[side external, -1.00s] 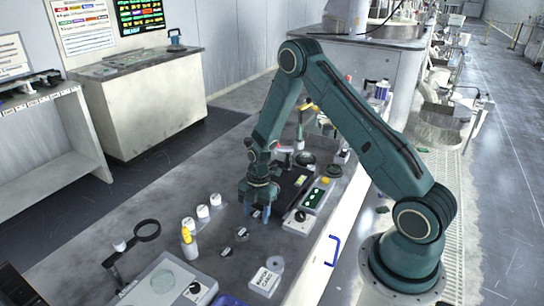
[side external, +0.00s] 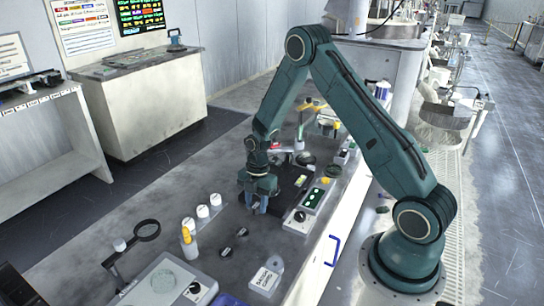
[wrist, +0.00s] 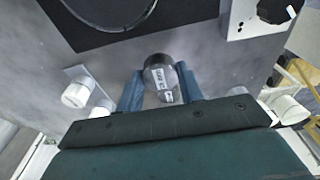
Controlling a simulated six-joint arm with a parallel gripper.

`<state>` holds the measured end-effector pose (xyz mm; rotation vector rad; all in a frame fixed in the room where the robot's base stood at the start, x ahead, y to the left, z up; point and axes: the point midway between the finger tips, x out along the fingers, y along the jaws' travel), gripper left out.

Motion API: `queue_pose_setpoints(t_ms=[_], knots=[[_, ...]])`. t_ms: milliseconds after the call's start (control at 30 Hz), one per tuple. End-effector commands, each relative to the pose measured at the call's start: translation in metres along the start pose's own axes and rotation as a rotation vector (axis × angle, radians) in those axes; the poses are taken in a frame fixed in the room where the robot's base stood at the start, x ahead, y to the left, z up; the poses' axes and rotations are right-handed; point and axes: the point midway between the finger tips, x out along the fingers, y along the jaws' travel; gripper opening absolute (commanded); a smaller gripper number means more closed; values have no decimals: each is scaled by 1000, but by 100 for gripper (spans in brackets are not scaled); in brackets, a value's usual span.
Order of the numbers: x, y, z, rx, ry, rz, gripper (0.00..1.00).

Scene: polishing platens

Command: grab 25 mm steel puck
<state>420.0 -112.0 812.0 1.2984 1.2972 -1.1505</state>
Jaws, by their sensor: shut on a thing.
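My gripper (wrist: 160,88) has its two blue fingers closed on a short, dark grey, round puck (wrist: 156,63) in the wrist view. In the side external view my gripper (side external: 256,207) points down a little above the grey bench, just off the near edge of a black mat. The held puck is mostly hidden by the fingers there.
A control box (side external: 312,205) with green buttons stands right.

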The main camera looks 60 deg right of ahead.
Motion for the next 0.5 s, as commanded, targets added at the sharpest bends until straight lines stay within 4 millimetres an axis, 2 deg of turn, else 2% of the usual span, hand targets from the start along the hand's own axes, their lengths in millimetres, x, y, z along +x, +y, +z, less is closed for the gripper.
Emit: queue_pose_setpoints(t_ms=[500], knots=[[-103, 1, -12, 0, -2, 6, 6]])
